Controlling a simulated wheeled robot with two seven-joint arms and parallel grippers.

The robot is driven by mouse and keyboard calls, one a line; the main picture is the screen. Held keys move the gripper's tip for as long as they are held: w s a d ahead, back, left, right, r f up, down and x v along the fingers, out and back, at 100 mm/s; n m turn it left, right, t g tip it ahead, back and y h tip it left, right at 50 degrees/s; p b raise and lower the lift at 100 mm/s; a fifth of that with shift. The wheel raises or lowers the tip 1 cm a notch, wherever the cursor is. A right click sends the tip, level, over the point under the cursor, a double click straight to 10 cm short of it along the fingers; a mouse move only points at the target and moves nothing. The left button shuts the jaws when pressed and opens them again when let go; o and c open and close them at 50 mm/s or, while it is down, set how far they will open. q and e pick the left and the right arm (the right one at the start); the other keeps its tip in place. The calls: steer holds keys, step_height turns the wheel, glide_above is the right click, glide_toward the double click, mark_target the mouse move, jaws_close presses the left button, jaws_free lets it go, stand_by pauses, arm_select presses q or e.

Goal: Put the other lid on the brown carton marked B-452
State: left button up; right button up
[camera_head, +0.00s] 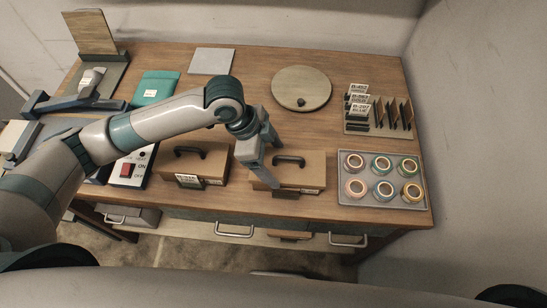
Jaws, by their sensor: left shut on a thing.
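Two brown cartons stand side by side at the table's front edge, a left carton (203,168) and a right carton (312,174). My right gripper is not in view.
A tray of several tape rolls (344,196) stands right of the cartons. Behind it is a rack with cards and dark slats (350,129). A round disc (302,77) lies at the back. A switch box (124,178) stands left of the cartons.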

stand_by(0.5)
arm_select(q)
steer(key=o, duration=1.1)
steer(key=shift+v, duration=0.8)
steer(key=b+v, duration=0.3)
steer(key=v, duration=1.2)
steer(key=shift+a+r, duration=0.25)
steer(key=shift+r, duration=0.1)
steer(key=shift+s, duration=0.1)
